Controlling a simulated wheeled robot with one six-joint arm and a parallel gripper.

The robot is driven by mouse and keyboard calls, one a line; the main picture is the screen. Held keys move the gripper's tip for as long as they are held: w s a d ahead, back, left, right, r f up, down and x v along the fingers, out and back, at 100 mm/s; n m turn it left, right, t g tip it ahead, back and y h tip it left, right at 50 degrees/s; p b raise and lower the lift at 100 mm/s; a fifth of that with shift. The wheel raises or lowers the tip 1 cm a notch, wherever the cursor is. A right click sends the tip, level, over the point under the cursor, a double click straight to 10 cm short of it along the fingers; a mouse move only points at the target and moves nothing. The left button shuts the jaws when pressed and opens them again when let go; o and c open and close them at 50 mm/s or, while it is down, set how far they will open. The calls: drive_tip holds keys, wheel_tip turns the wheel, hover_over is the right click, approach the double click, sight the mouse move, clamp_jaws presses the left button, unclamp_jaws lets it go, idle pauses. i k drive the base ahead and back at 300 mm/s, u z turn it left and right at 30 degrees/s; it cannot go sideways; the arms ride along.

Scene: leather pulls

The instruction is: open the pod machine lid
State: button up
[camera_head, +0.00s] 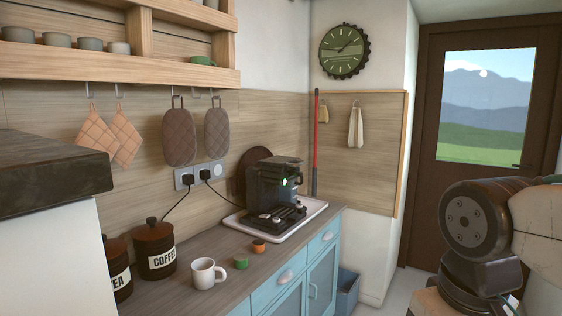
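The black pod machine (270,187) stands on a white tray (318,208) at the far end of the counter, with a small green light on its front. Its lid (281,161) is on top and looks roughly level; I cannot tell for sure whether it is shut. Part of my arm shows at the lower right, well apart from the machine. My gripper is not in view.
A white mug (203,274), a green pod (241,263) and an orange pod (258,246) stand on the counter (228,285) in front of the machine. A coffee canister (155,250) is at the left. Cords run to the wall socket (200,174). The dark worktop (45,175) juts in at the left.

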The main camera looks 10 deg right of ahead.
sight(280, 164)
drive_tip(key=k, duration=1.15)
drive_tip(key=z, duration=0.95)
drive_tip(key=i, duration=1.35)
drive_tip(key=u, duration=0.6)
drive_tip(key=i, duration=0.65)
drive_tip(key=u, duration=0.65)
